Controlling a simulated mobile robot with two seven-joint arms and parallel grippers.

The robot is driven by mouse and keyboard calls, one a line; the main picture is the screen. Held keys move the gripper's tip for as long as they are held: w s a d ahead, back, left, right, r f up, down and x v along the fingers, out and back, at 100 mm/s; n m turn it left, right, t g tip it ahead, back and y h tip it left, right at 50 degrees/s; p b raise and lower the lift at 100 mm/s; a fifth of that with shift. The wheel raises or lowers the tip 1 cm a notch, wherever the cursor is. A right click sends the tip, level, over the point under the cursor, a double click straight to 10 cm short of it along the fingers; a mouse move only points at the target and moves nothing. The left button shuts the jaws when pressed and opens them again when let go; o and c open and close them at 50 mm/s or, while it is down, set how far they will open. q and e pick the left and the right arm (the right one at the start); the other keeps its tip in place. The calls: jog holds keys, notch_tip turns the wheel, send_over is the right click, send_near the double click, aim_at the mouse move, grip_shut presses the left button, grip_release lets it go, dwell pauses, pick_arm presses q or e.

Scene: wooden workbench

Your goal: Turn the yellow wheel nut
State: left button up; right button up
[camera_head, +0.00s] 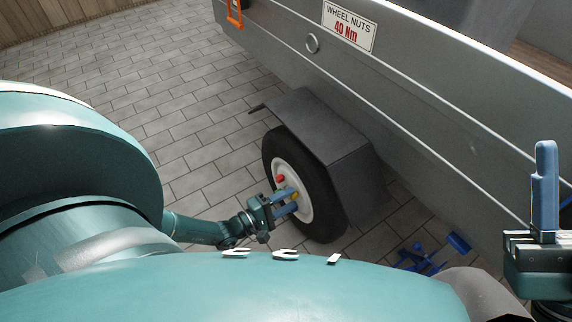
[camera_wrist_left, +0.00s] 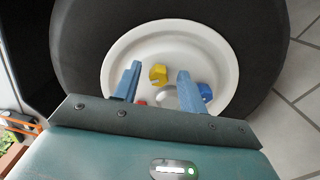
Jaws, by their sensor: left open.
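The yellow wheel nut (camera_head: 295,197) is on the white wheel rim (camera_head: 306,210) of a trailer. In the left wrist view the yellow nut (camera_wrist_left: 158,75) appears between the fingertips of my left gripper (camera_wrist_left: 159,71), with a gap on each side. My left gripper (camera_head: 288,201) is open, in front of the wheel in the head view. I cannot tell whether the fingertips reach around the nut or stop short of it. My right gripper (camera_head: 554,185) is at the right edge, fingers pointing up and partly cut off, away from the wheel.
A red nut (camera_head: 280,179) and a blue nut (camera_wrist_left: 205,91) are on the same rim, around a grey hub (camera_wrist_left: 166,97). The black tyre (camera_head: 325,200) sits under a grey mudguard (camera_head: 318,122). A blue object (camera_head: 432,252) lies on the paved floor right of the wheel.

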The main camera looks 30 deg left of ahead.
pick_arm(q)
jog(key=shift+s, duration=0.1)
jog(key=p+v, duration=0.2)
jog(key=v, duration=1.1)
pick_arm(e)
jog(key=f+m+h, duration=0.2)
jog(key=m+h, duration=0.1)
jog(key=shift+w+a+f+t, duration=0.1)
jog(key=shift+w+f+t, duration=0.2)
jog(key=shift+w, duration=0.1)
pick_arm(q)
jog(key=shift+a, duration=0.1)
pick_arm(e)
jog(key=shift+r, duration=0.2)
jog(key=shift+s, duration=0.1)
